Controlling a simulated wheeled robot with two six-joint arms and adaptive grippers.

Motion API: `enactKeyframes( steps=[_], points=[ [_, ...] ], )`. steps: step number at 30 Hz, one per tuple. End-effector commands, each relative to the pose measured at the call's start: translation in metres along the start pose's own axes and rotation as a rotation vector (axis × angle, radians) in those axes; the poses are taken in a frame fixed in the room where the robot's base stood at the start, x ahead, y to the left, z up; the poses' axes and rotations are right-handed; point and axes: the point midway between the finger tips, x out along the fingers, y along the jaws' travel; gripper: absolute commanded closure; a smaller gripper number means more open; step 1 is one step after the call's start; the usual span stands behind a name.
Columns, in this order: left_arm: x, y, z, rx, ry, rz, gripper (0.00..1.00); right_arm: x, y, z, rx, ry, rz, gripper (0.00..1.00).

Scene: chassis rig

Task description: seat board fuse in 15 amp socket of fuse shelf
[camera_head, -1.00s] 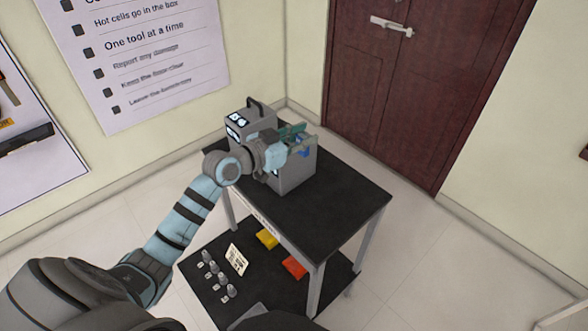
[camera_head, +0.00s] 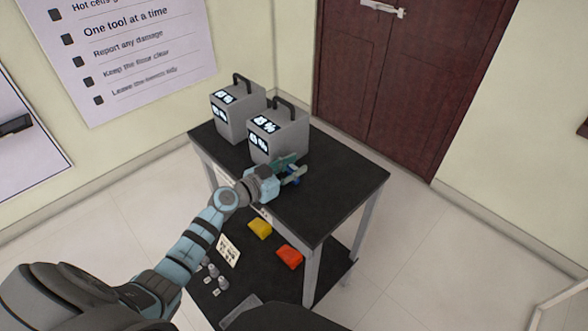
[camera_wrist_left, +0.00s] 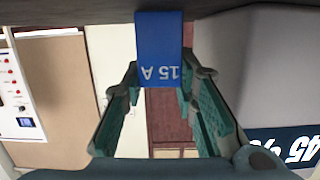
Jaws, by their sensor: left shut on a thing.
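My left gripper (camera_head: 292,172) is low over the black table top, in front of the nearer grey box. It is shut on the blue board fuse (camera_wrist_left: 160,60), marked "15 A", which shows upside down between the fingertips in the left wrist view. In the head view only a small blue part of the fuse (camera_head: 292,182) shows beside the fingers. I cannot make out a 15 amp socket or a marked fuse shelf in either view. My right gripper is not in view.
Two grey boxes with handles and screens, a rear one (camera_head: 238,122) and a nearer one (camera_head: 290,138), stand on the black table (camera_head: 335,190). Its right part is clear. The lower shelf holds a yellow block (camera_head: 260,229), a red-orange block (camera_head: 289,257), a card (camera_head: 229,250) and several small grey pieces.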

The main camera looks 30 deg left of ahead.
Motion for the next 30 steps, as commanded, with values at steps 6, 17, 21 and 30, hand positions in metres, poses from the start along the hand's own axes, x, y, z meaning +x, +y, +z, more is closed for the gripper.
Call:
enactKeyframes(
  steps=[6, 17, 21, 30],
  points=[
    [0.0, 0.0, 0.003, 0.0, 0.0, 0.0, 0.59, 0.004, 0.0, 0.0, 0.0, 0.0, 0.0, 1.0],
    [0.0, 0.0, 0.001, 0.0, 0.0, 0.0, 0.53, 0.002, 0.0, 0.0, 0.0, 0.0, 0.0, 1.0],
    [-0.009, -0.001, 0.0, 0.001, -0.002, -0.001, 0.53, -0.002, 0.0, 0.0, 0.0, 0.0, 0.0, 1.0],
    [-0.076, -0.001, 0.002, 0.004, -0.006, 0.001, 0.53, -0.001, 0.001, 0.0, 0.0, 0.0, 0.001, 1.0]
  ],
)
